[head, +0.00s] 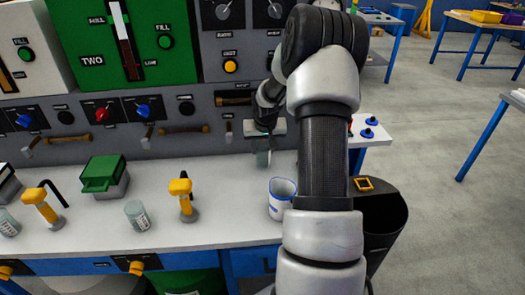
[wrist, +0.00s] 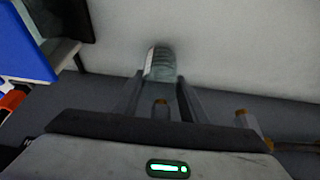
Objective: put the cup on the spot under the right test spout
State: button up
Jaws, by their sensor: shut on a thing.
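In the head view my gripper (head: 264,148) is at the foot of the panel, partly behind my own arm. It is shut on a clear greenish cup (head: 262,159), which is upright at or just above the white counter. In the wrist view the cup (wrist: 158,66), with pale markings on its side, is between the two fingers (wrist: 160,88). A small spout (head: 228,133) hangs from the panel just left of the gripper. Another spout (head: 147,139) hangs farther left. The spot on the counter is not discernible, and I cannot tell whether the cup touches the counter.
A white mug with a blue rim (head: 282,203) stands near the counter's front edge. A similar clear cup (head: 138,215), a yellow-handled tool (head: 184,194) and a green-topped box (head: 104,177) stand to the left. A dark bin (head: 387,222) stands right of the counter.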

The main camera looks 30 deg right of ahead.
jog(key=shift+s+a+f, duration=0.1)
jog(key=shift+a+f, duration=0.05)
jog(key=shift+f, duration=0.3)
jog(key=shift+f, duration=0.2)
jog(key=o, duration=1.3)
jog(key=shift+r, duration=0.5)
jog(key=p+v, duration=0.2)
jog(key=v, duration=0.9)
jog(key=shift+s+a+r, duration=0.1)
jog(key=shift+r, duration=0.1)
